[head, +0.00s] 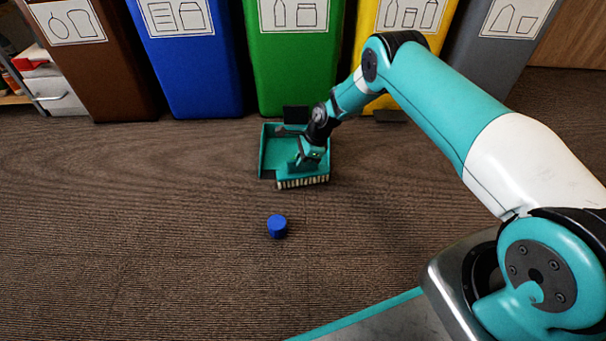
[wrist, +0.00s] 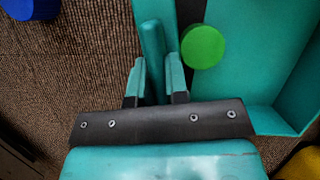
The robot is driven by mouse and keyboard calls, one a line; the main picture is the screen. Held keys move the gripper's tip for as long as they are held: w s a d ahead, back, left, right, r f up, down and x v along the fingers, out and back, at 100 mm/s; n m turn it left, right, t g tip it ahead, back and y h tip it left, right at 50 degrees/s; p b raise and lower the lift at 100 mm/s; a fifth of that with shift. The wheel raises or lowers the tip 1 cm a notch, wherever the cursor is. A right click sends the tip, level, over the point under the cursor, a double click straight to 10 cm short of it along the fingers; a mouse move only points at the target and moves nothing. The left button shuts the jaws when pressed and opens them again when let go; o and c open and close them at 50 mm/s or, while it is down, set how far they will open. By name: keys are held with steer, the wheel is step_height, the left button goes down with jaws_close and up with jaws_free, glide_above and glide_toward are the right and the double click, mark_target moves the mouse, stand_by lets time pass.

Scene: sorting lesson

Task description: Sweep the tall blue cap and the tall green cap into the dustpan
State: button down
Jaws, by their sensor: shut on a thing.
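My gripper (head: 305,156) is shut on the teal handle of a hand brush (wrist: 152,40). The brush is over the front right part of the teal dustpan (head: 265,150), its pale bristles (head: 302,183) facing me. The green cap (wrist: 203,47) shows in the wrist view just right of the brush, at the dustpan's floor. I cannot tell whether it rests fully inside. In the head view it is mostly hidden by my gripper. The blue cap (head: 277,226) stands on the carpet, in front of the dustpan and apart from it. The wrist view cuts it off at the top left (wrist: 32,8).
A row of bins stands behind the dustpan: brown (head: 105,75), blue (head: 195,70), green (head: 296,65), yellow (head: 385,95) and grey (head: 490,60). A white drawer unit (head: 52,92) is at far left. The carpet (head: 150,230) around the blue cap is clear.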

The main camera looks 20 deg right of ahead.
steer(key=shift+w+d+f+b, duration=0.1)
steer(key=shift+w+d+b, duration=0.3)
steer(key=shift+w+b, duration=0.85)
steer(key=shift+w+d+f+b, duration=0.1)
steer(key=shift+w+d+b, duration=0.3)
steer(key=shift+w+b, duration=0.9)
steer(key=shift+w+d+f+b, duration=0.1)
steer(key=shift+w+d+b, duration=0.45)
steer(key=shift+b, duration=1.25)
step_height(320, 180, up, 7)
steer(key=s+p, duration=0.1)
steer(key=p, duration=0.7)
steer(key=shift+a, duration=0.4)
steer(key=shift+r, duration=0.1)
